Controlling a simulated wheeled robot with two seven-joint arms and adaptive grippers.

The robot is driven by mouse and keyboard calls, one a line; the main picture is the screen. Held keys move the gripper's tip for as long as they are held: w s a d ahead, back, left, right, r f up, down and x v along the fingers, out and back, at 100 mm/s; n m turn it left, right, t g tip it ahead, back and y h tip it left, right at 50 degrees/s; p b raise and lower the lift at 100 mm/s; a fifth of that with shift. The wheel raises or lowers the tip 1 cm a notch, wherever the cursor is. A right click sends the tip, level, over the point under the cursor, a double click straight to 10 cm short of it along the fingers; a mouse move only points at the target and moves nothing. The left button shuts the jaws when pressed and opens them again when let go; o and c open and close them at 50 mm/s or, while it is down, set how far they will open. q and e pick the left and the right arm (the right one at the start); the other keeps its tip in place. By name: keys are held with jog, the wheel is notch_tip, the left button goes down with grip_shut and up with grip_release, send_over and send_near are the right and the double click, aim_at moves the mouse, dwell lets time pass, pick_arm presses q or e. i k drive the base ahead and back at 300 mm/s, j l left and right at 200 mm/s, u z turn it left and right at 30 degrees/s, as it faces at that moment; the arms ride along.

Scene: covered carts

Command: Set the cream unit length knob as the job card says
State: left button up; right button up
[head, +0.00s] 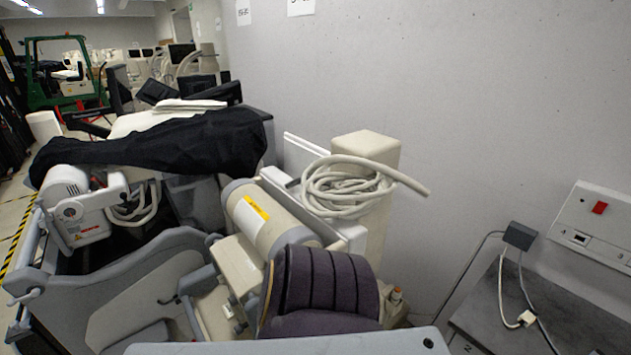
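No length knob and no job card can be made out for sure. A cream cylindrical unit (240,212) with a yellow label lies tilted in the middle of the pile. A cream box (367,147) stands behind it against the wall, with a coiled pale hose (340,186) in front of it. A small cream part with an orange-brown top (396,296) sits low at the right of the pile; I cannot tell what it is. Neither of my grippers is in view.
A dark padded seat (325,285) stands at the front. A black cover (165,147) lies over equipment at left. A wall panel (597,222) with a red switch, a plug with cables (519,236) and a grey surface (545,310) are at right. A green forklift (62,75) stands far back.

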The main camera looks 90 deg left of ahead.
aim_at(233, 300)
jog(key=u, duration=0.9)
jog(key=j+u, duration=0.1)
jog(key=u, duration=0.8)
jog(key=j+u, duration=0.1)
jog(key=u, duration=1.25)
